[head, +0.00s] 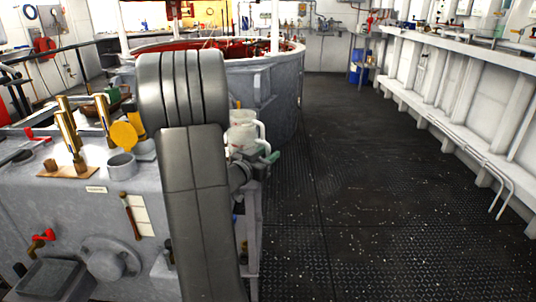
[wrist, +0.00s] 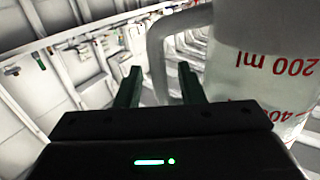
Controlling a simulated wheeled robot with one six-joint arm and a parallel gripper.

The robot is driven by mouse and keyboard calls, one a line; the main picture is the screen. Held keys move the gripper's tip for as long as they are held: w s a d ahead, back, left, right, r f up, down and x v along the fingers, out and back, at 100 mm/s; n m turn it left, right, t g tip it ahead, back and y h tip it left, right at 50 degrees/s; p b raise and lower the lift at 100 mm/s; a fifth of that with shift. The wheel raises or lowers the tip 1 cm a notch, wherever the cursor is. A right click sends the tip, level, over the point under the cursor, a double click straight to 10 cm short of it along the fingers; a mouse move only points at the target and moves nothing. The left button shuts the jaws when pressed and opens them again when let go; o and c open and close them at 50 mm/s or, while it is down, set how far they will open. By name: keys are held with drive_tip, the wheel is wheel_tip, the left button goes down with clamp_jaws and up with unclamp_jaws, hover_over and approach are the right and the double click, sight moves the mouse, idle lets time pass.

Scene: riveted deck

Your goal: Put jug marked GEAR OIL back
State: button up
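A whitish jug (head: 241,132) with a handle on its right stands beside my arm in the head view, partly hidden by it. The wrist view shows a translucent measuring jug (wrist: 262,60) close up, with red upside-down markings including "200 ml". Its pale handle (wrist: 157,62) runs down between my fingers, with a gap visible on each side. No GEAR OIL lettering is readable. My gripper (wrist: 160,84) is open around or just short of the handle; depth is hard to tell. In the head view my gripper (head: 270,154) is just below and right of the jug.
A grey bench (head: 75,185) on the left carries brass cylinders (head: 68,133), a yellow disc (head: 124,135) and a small grey cup (head: 121,165). A large round grey tank (head: 284,90) stands behind. A blue drum (head: 357,66) is far back. The dark deck (head: 370,190) is clear.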

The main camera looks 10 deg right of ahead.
drive_tip(key=p+v, duration=0.1)
drive_tip(key=v, duration=1)
drive_tip(key=shift+a+p, duration=0.2)
drive_tip(key=shift+p, duration=0.1)
drive_tip(key=shift+s, duration=0.1)
idle(0.6)
